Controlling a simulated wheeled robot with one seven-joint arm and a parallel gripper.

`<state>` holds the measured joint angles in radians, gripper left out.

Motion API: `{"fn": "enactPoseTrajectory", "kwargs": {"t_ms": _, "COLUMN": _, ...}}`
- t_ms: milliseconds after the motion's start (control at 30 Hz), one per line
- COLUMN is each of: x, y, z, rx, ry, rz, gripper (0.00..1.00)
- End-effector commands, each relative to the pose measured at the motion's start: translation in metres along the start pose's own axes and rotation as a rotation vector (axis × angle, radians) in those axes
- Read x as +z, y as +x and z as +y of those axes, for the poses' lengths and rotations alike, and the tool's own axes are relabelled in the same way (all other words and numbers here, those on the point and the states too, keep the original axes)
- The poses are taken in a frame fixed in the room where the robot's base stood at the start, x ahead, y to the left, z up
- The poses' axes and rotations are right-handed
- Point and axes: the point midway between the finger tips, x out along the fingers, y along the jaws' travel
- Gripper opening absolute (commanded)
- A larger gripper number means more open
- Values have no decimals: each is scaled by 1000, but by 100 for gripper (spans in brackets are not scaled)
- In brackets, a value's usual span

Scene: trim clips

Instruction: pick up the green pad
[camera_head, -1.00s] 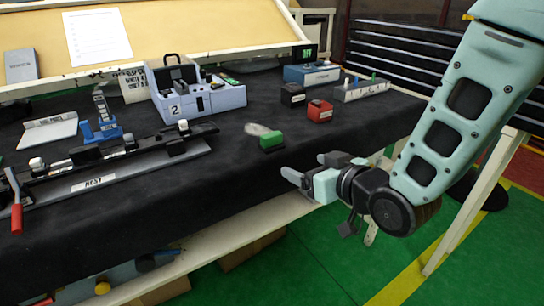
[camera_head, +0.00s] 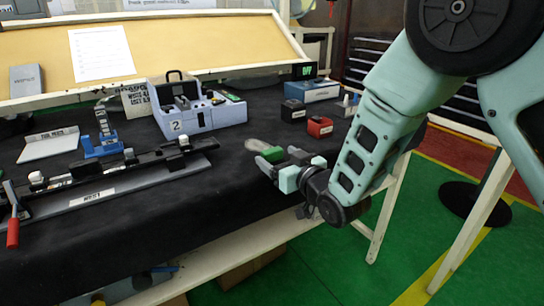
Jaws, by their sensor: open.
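The green pad (camera_head: 272,154) lies on the black cloth of the bench, near its front edge and right of the middle. My gripper (camera_head: 277,161) is low over the bench at the pad, reaching in from the right. Its jaws are open. I cannot tell whether either finger touches the pad.
A red block (camera_head: 320,127) and a black block (camera_head: 293,111) stand behind the gripper. A grey-lilac box (camera_head: 213,117) marked 2 stands further left. A long dark rail fixture (camera_head: 115,180) lies at left front. Bare black cloth lies between the fixture and the pad.

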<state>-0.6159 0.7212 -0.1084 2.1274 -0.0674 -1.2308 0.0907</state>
Motion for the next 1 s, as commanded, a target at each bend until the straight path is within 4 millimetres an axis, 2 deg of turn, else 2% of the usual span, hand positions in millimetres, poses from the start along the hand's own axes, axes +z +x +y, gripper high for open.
{"fn": "enactPoseTrajectory", "kwargs": {"t_ms": 167, "x": -1, "y": 11, "z": 0, "rx": 0, "ry": 0, "rz": -1, "gripper": 76}}
{"fn": "enactPoseTrajectory", "kwargs": {"t_ms": 400, "x": -2, "y": 46, "z": 0, "rx": -1, "ry": -1, "rz": 0, "gripper": 76}}
{"fn": "enactPoseTrajectory", "kwargs": {"t_ms": 500, "x": -2, "y": 54, "z": 1, "rx": 0, "ry": 0, "rz": -1, "gripper": 76}}
{"fn": "enactPoseTrajectory", "kwargs": {"t_ms": 767, "x": -2, "y": 57, "z": 1, "rx": 1, "ry": 1, "rz": -1, "gripper": 76}}
{"fn": "enactPoseTrajectory", "kwargs": {"t_ms": 933, "x": -2, "y": 57, "z": 1, "rx": 1, "ry": 0, "rz": -1, "gripper": 32}}
{"fn": "enactPoseTrajectory", "kwargs": {"t_ms": 967, "x": -2, "y": 57, "z": 1, "rx": 1, "ry": 0, "rz": -1, "gripper": 28}}
{"fn": "enactPoseTrajectory", "kwargs": {"t_ms": 1000, "x": -2, "y": 57, "z": 1, "rx": 1, "ry": 0, "rz": -1, "gripper": 28}}
